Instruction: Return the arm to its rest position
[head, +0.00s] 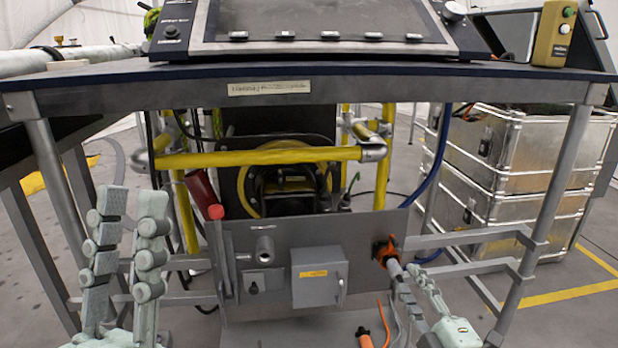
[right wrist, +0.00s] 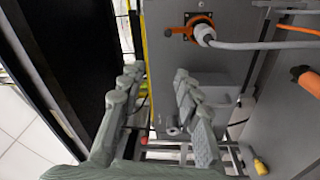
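My left gripper (head: 132,200) stands at the lower left of the head view with its two fingers pointing up. The fingers are apart and nothing is between them. My right gripper (head: 420,278) is at the lower right, beside a grey cable in front of the panel. In the right wrist view its fingers (right wrist: 157,76) are spread apart, with no object held between them. An orange connector (head: 384,249) with the grey cable sits in the panel socket; it also shows in the right wrist view (right wrist: 198,28).
A metal panel (head: 260,300) carries a grey box (head: 320,274) below a table (head: 400,92) with metal legs. Yellow pipes (head: 260,157) run behind. Silver cases (head: 520,160) stand at the right. An orange-handled item (head: 363,336) lies low near the right gripper.

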